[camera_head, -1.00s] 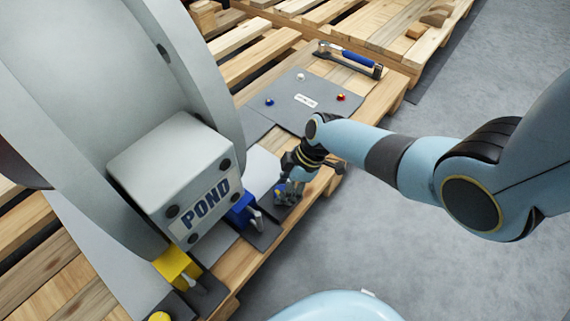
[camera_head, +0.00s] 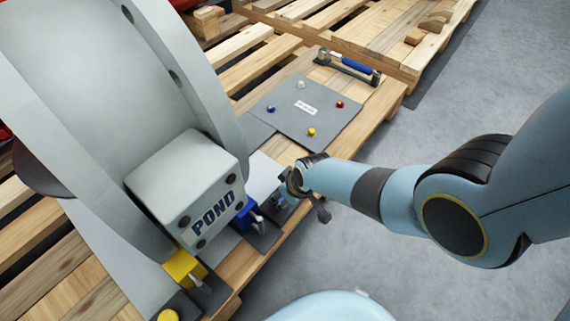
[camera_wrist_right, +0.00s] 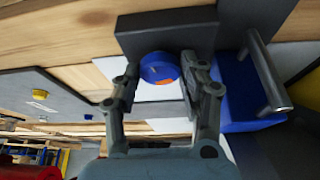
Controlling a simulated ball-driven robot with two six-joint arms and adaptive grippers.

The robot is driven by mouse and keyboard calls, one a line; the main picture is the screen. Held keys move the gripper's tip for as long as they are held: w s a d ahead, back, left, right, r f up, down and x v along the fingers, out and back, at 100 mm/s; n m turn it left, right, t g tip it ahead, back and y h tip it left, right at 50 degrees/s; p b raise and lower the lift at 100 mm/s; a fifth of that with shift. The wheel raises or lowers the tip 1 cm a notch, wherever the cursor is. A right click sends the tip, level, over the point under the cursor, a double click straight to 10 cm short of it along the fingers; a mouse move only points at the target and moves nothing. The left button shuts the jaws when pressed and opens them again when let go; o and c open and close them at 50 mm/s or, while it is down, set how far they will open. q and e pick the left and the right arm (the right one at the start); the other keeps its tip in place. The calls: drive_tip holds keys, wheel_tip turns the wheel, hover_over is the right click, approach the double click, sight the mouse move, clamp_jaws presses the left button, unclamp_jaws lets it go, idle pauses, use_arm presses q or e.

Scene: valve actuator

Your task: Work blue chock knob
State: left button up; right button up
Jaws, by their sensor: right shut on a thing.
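The blue chock knob (camera_wrist_right: 158,66) is a round blue cap in the right wrist view, on a dark grey mount. My right gripper (camera_wrist_right: 160,80) has its two fingers on either side of the knob and is shut on it. In the head view my right gripper (camera_head: 283,203) is low over the pallet edge, and the knob is mostly hidden there. The blue chock (camera_head: 246,213) with a metal lever sits just left of the gripper; it also shows in the right wrist view (camera_wrist_right: 235,95). My left gripper is out of view.
A large grey valve body with a POND box (camera_head: 190,185) stands left of the gripper. A yellow chock (camera_head: 184,266) and yellow knob (camera_head: 168,315) are nearer. Floor is clear to the right.

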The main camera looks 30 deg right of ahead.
drive_tip(key=shift+m+h, duration=0.3)
drive_tip(key=shift+m, duration=0.4)
drive_tip(key=shift+s, duration=0.1)
drive_tip(key=o, duration=1.2)
drive_tip(key=shift+c, duration=0.2)
drive_tip(key=shift+r, duration=0.1)
drive_tip(key=v, duration=1.1)
drive_tip(key=shift+s+r, duration=0.2)
drive_tip(key=shift+r, duration=0.1)
drive_tip(key=shift+a, duration=0.1)
